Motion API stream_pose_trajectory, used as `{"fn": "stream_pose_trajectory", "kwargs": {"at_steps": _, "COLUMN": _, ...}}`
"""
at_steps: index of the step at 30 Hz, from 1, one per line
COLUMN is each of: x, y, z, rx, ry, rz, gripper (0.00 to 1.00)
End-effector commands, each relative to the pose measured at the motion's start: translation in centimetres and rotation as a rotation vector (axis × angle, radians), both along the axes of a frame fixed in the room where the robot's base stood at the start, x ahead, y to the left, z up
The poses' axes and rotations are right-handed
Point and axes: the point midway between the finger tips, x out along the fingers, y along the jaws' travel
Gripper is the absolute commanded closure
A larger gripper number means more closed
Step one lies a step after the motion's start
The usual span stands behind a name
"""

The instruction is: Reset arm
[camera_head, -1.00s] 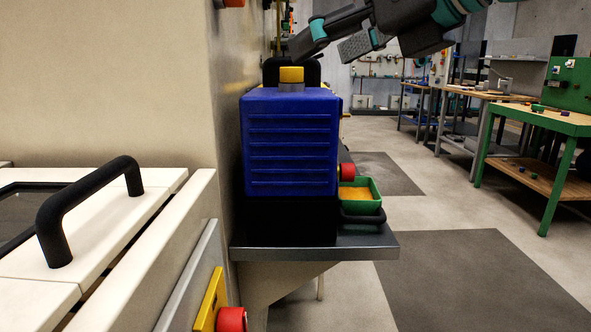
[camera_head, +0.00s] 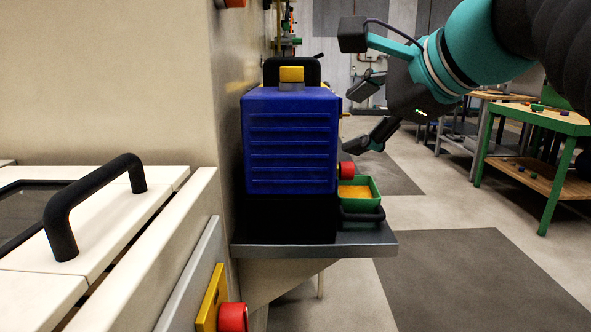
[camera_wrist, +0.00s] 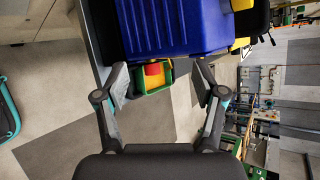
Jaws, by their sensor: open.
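My gripper (camera_head: 362,118) is open and empty in the head view, to the right of the blue machine (camera_head: 291,140), at about the height of its ribbed side. Its fingers point left toward the machine and look apart from it. In the wrist view the two fingers of my gripper (camera_wrist: 160,84) are spread wide, with nothing between them. The blue machine (camera_wrist: 170,25) fills the top of that view, and a green tray (camera_wrist: 152,84) with a red knob (camera_wrist: 153,69) shows beyond the fingers.
The machine stands on a grey shelf (camera_head: 315,252) with a green tray of yellow material (camera_head: 356,192) at its right. A cream cabinet with a black handle (camera_head: 90,200) is at the left. A green table (camera_head: 540,118) stands at the right. Open floor lies between.

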Motion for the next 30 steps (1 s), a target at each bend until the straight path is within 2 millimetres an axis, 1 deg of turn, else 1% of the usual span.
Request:
{"fn": "stream_pose_trajectory", "kwargs": {"at_steps": 1, "x": 0.2, "y": -0.6, "z": -1.8, "rx": -0.095, "ry": -0.019, "rz": 0.034, "gripper": 0.30}}
{"fn": "stream_pose_trajectory", "kwargs": {"at_steps": 5, "x": 0.3, "y": -2.1, "z": -6.6, "rx": -0.363, "ry": -0.062, "rz": 0.151, "gripper": 0.30}}
{"fn": "stream_pose_trajectory", "kwargs": {"at_steps": 6, "x": 0.2, "y": -2.5, "z": -8.2, "rx": -0.445, "ry": -0.072, "rz": 0.193, "gripper": 0.30}}
{"fn": "stream_pose_trajectory", "kwargs": {"at_steps": 8, "x": -0.1, "y": -3.2, "z": -10.6, "rx": -0.570, "ry": -0.084, "rz": 0.264, "gripper": 0.30}}
{"fn": "stream_pose_trajectory", "kwargs": {"at_steps": 9, "x": -0.3, "y": -3.7, "z": -12.3, "rx": -0.654, "ry": -0.089, "rz": 0.315, "gripper": 0.30}}
{"fn": "stream_pose_trajectory", "kwargs": {"at_steps": 11, "x": -0.8, "y": -4.4, "z": -15.0, "rx": -0.777, "ry": -0.094, "rz": 0.399, "gripper": 0.30}}
{"fn": "stream_pose_trajectory", "kwargs": {"at_steps": 12, "x": -1.3, "y": -4.8, "z": -16.8, "rx": -0.857, "ry": -0.096, "rz": 0.459, "gripper": 0.30}}
{"fn": "stream_pose_trajectory", "kwargs": {"at_steps": 14, "x": -2.1, "y": -5.5, "z": -19.6, "rx": -0.973, "ry": -0.094, "rz": 0.558, "gripper": 0.30}}
{"fn": "stream_pose_trajectory", "kwargs": {"at_steps": 15, "x": -2.8, "y": -5.9, "z": -21.5, "rx": -1.048, "ry": -0.093, "rz": 0.627, "gripper": 0.30}}
{"fn": "stream_pose_trajectory", "kwargs": {"at_steps": 17, "x": -4.1, "y": -6.5, "z": -24.6, "rx": -1.153, "ry": -0.085, "rz": 0.736, "gripper": 0.30}}
{"fn": "stream_pose_trajectory", "kwargs": {"at_steps": 18, "x": -4.9, "y": -6.9, "z": -26.5, "rx": -1.214, "ry": -0.079, "rz": 0.805, "gripper": 0.30}}
{"fn": "stream_pose_trajectory", "kwargs": {"at_steps": 21, "x": -7.1, "y": -7.6, "z": -30.7, "rx": -1.311, "ry": -0.054, "rz": 0.938, "gripper": 0.30}}
{"fn": "stream_pose_trajectory", "kwargs": {"at_steps": 24, "x": -9.1, "y": -8.0, "z": -33.8, "rx": -1.340, "ry": -0.020, "rz": 0.997, "gripper": 0.30}}
{"fn": "stream_pose_trajectory", "kwargs": {"at_steps": 26, "x": -10.2, "y": -8.0, "z": -35.1, "rx": -1.345, "ry": -0.006, "rz": 1.021, "gripper": 0.30}}
{"fn": "stream_pose_trajectory", "kwargs": {"at_steps": 27, "x": -10.7, "y": -7.8, "z": -35.7, "rx": -1.344, "ry": -0.006, "rz": 1.030, "gripper": 0.30}}
{"fn": "stream_pose_trajectory", "kwargs": {"at_steps": 30, "x": -10.9, "y": -7.7, "z": -35.8, "rx": -1.344, "ry": -0.008, "rz": 1.033, "gripper": 0.30}}
